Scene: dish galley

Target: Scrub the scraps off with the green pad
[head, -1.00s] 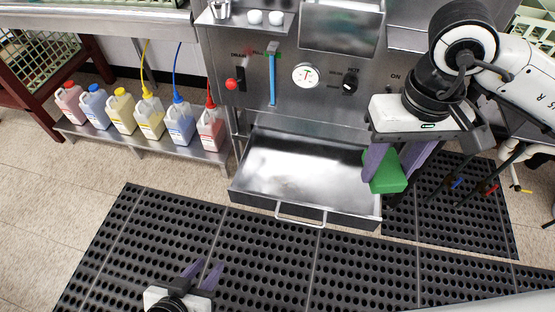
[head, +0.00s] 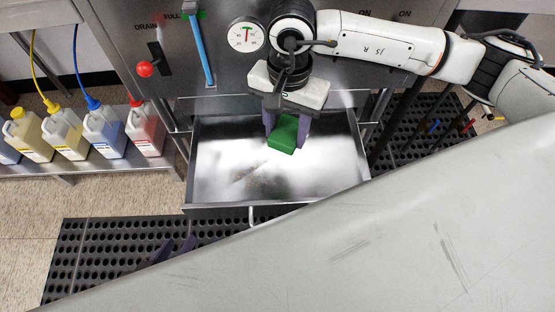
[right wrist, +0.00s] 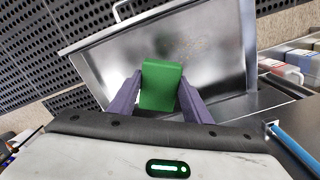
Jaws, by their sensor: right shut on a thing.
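The green pad (head: 283,134) is held between the purple fingers of my right gripper (head: 287,132), above the open steel drawer (head: 335,165). In the right wrist view the pad (right wrist: 161,85) sits between both fingers with the drawer (right wrist: 225,45) behind it. Whether the pad touches the drawer floor is unclear. Faint brownish specks, possibly the scraps (head: 243,178), show on the drawer floor left of the pad. They also show faintly in the right wrist view. My left gripper (head: 174,248) is low over the black mat, empty, fingers apart, partly hidden.
A large pale scuffed surface (head: 400,235) close to the camera covers the lower right and hides part of the drawer front. Several coloured jugs (head: 103,130) stand on a low shelf at left. The machine panel with red knob (head: 145,69) and gauge (head: 246,35) is behind.

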